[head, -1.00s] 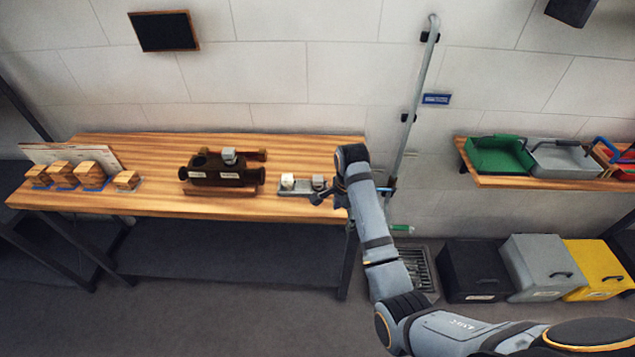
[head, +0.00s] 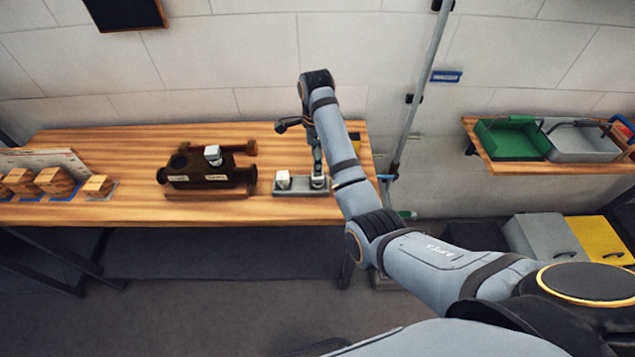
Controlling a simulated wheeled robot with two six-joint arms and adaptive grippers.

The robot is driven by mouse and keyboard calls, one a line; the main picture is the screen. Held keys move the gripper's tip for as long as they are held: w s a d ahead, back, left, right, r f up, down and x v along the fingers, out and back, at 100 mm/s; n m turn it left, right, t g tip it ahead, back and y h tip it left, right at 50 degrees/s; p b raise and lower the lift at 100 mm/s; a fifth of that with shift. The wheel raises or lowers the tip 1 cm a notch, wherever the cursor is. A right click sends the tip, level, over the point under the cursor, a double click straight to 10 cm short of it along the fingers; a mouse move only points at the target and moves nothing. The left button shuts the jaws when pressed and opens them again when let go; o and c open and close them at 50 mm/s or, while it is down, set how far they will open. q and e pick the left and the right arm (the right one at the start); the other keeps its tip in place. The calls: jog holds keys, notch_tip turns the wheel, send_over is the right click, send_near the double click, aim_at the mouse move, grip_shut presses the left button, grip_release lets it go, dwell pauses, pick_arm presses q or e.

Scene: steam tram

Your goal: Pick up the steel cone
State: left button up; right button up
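A small grey piece (head: 318,183) sits at the right end of a grey tray (head: 300,190) on the wooden bench; it may be the steel cone, but it is too small and too covered to tell its shape. My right gripper (head: 317,170) points down right over this piece. I cannot tell whether its fingers are apart or closed on it. A whitish piece (head: 283,179) stands at the tray's left end. Another small grey-white piece (head: 213,154) sits on top of the dark brown tram model (head: 200,178). My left gripper is not in view.
Wooden blocks (head: 55,181) stand at the bench's left. A steel pipe (head: 424,85) runs up the wall just right of my arm. A shelf at right holds a green bin (head: 511,139) and a grey bin (head: 580,142). The bench's back middle is clear.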

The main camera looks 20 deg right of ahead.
aim_at(318, 181)
jog(key=f, duration=0.1)
jog(key=f+p, duration=0.1)
jog(key=f, duration=0.1)
jog(key=shift+w+f+p, duration=0.15)
jog(key=shift+w+p, duration=0.15)
jog(key=shift+w, duration=0.1)
jog(key=shift+d+f, duration=0.1)
jog(key=shift+f, duration=0.25)
notch_tip(318, 181, down, 4)
jog(key=shift+d+r+p, duration=0.1)
jog(key=shift+d+p, duration=0.05)
jog(key=shift+p, duration=0.65)
jog(key=shift+f, duration=0.4)
jog(key=c, duration=0.4)
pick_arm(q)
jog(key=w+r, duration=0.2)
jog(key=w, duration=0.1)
pick_arm(e)
jog(key=shift+r, duration=0.1)
grip_shut()
